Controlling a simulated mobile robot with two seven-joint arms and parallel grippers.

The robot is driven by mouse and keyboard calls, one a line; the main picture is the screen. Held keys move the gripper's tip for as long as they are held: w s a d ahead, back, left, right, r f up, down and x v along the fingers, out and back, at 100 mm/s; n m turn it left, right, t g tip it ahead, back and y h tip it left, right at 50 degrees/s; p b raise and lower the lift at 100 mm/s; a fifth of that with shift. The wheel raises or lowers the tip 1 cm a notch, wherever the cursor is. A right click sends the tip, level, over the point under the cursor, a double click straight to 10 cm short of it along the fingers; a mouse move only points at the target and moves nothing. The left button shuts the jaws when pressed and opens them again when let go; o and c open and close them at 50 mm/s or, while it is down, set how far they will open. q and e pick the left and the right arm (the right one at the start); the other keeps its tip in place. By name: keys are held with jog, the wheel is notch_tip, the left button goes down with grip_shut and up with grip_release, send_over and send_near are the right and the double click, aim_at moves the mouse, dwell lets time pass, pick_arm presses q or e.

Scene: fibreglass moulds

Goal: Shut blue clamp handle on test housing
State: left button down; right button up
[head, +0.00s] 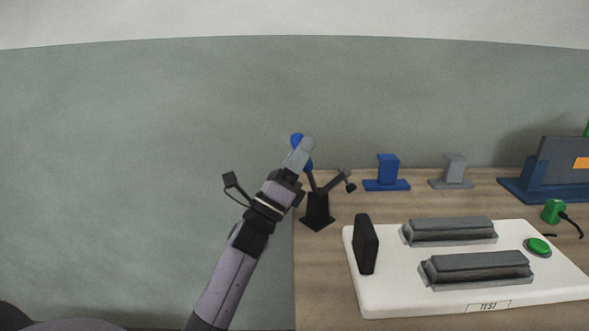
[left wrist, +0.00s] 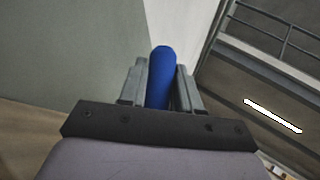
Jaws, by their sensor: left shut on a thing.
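The blue clamp handle (head: 297,138) points up above the black clamp base (head: 318,212), which stands near the table's left edge. A dark clamp arm (head: 335,182) slants up to the right from the base. My left gripper (head: 301,152) is shut on the blue handle; its fingers hide part of it. In the left wrist view the blue handle (left wrist: 161,75) lies between the two grey fingers (left wrist: 160,90). The white fixture marked TEST (head: 375,300) stands right of and in front of the clamp, apart from its base. My right gripper is not in view.
The white fixture carries two grey blocks (head: 450,231), a black upright plate (head: 365,244) and a green button (head: 538,246). Behind stand a blue stand (head: 387,174), a grey stand (head: 453,172) and a dark device in a blue holder (head: 514,188). A green plug (head: 553,211) lies at right.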

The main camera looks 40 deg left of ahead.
pick_arm(q)
jog(key=shift+d+r+m+h, duration=0.15)
jog(key=shift+d+m+h, duration=0.1)
jog(key=shift+m+h, duration=0.65)
jog(key=c, duration=0.9)
grip_release()
jog(key=shift+o, duration=0.2)
jog(key=b+v, duration=0.1)
jog(key=v, duration=0.6)
jog(key=shift+b, duration=0.35)
jog(key=shift+s, duration=0.15)
